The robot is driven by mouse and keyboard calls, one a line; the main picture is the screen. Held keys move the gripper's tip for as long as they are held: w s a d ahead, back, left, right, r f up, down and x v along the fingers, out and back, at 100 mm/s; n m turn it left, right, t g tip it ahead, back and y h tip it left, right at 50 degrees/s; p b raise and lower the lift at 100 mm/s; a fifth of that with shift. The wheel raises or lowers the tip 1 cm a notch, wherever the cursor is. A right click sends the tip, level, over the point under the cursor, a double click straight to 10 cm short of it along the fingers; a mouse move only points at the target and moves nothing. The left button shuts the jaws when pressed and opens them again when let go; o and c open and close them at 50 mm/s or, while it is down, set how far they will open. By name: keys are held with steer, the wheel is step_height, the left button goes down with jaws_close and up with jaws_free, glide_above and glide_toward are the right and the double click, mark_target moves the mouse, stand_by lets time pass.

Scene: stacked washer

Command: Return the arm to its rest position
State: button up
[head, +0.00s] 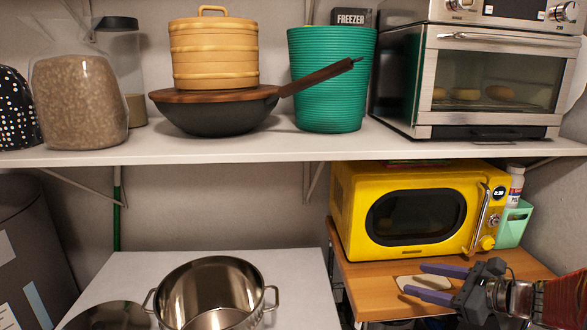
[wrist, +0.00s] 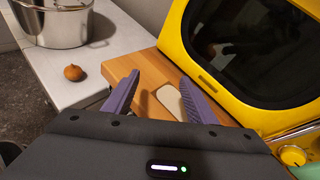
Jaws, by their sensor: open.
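My gripper (head: 427,282) is at the lower right in the head view, in front of the yellow microwave (head: 415,213) and over the wooden top (head: 365,283). Its two purple fingers are apart with nothing between them. In the wrist view the open fingers of my gripper (wrist: 158,92) point at the wooden top and a flat pale board (wrist: 172,101). The microwave also fills the right of the wrist view (wrist: 215,60), with its door shut. My arm extends toward the lower right of the head view.
A steel pot (head: 213,292) stands on the white counter (head: 118,277) at the left. A brown onion-like item (wrist: 74,72) lies beside it. A shelf (head: 270,149) above holds a toaster oven (head: 480,70), a green bin (head: 330,85), a wok (head: 215,115) and a steamer (head: 214,52).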

steer(key=s+a+n+g+h, duration=0.1)
steer(key=s+a+n+g, duration=0.2)
steer(key=s+a+n, duration=0.3)
steer(key=s+a+n+g, duration=0.3)
steer(key=a+n, duration=0.2)
steer(key=a, duration=0.3)
steer(key=s+a+n+h, duration=0.2)
steer(key=s+n+h, duration=0.4)
steer(key=s+n, duration=0.7)
steer(key=shift+s+a+n+h, duration=0.2)
steer(key=shift+n+h, duration=0.2)
steer(key=shift+n, duration=0.7)
steer(key=shift+c, duration=0.2)
